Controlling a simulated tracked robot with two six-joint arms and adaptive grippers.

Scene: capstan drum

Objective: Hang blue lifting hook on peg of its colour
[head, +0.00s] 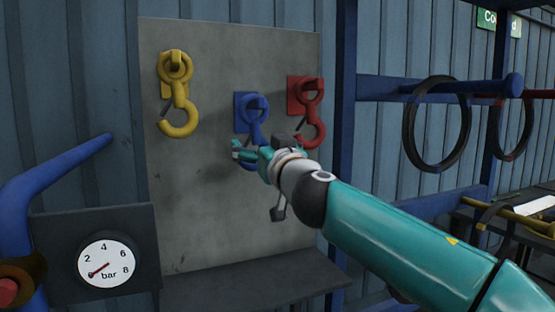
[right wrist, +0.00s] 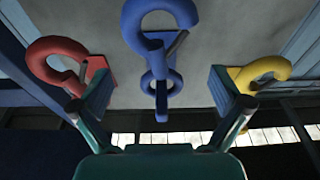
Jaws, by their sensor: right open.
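The blue lifting hook (head: 254,112) hangs upright in front of a blue backing plate (head: 240,104) on the grey board, its ring at the plate's peg. Its lower curve is partly hidden by my right gripper (head: 243,150). The right wrist view shows the blue hook (right wrist: 160,62) between the two spread fingers of my right gripper (right wrist: 158,88), with clear gaps on both sides. The right gripper is open and not closed on the hook. My left gripper is not in view.
A yellow hook (head: 179,118) hangs at left on the board (head: 200,230), and a red hook (head: 312,90) hangs close by at right on a red plate. A ledge (head: 250,283) juts out below. A blue rack (head: 345,150) with black rings stands right; a pressure gauge (head: 104,262) is lower left.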

